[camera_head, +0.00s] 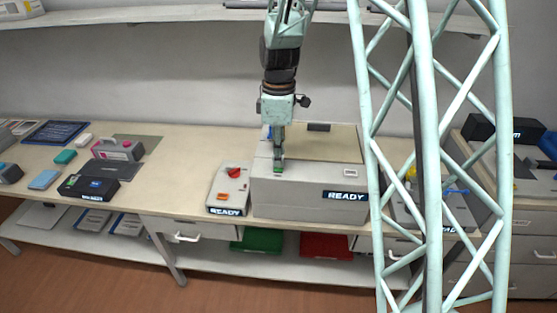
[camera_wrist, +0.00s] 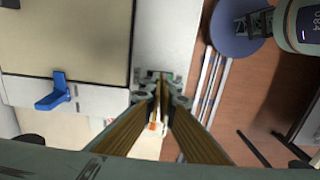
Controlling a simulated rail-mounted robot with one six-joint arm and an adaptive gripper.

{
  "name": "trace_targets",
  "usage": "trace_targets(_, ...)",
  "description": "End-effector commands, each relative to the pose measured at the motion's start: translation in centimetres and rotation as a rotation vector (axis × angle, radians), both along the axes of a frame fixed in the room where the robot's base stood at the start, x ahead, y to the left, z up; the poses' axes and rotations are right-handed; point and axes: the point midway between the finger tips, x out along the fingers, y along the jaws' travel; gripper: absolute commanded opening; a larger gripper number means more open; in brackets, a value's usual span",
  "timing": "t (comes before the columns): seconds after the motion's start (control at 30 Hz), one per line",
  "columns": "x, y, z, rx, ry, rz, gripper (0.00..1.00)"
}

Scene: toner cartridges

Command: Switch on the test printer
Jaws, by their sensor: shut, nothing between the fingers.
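The test printer, which I take to be the large grey box (camera_head: 300,205) with a beige top, stands at the middle of the bench. Its front display (camera_head: 344,195) is lit and reads READY. A small green part (camera_head: 278,169) shows on its top near the front left. My gripper (camera_head: 279,160) points down right at that part, shut and empty. Whether it touches is unclear. In the wrist view, the shut fingers (camera_wrist: 161,82) meet over the printer's light grey strip (camera_wrist: 165,40) and cover what is under them. A blue lever (camera_wrist: 53,92) sits beside the beige panel.
A smaller grey unit (camera_head: 228,190) with a red knob (camera_head: 234,172) and its own READY display stands just left of the printer. A black cartridge (camera_head: 89,188) and several small items lie farther left. My lattice column hides part of the right side.

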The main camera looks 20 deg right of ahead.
Motion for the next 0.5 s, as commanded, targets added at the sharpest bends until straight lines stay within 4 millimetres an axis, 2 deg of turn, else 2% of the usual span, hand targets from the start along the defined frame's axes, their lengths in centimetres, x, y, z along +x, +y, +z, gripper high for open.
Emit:
trace_targets(0.27, 0.0, 0.0, 0.3, 0.0, 0.0, 0.0, 0.0)
trace_targets(0.5, -0.1, 0.1, 1.5, 0.0, 0.0, 0.0, 0.0)
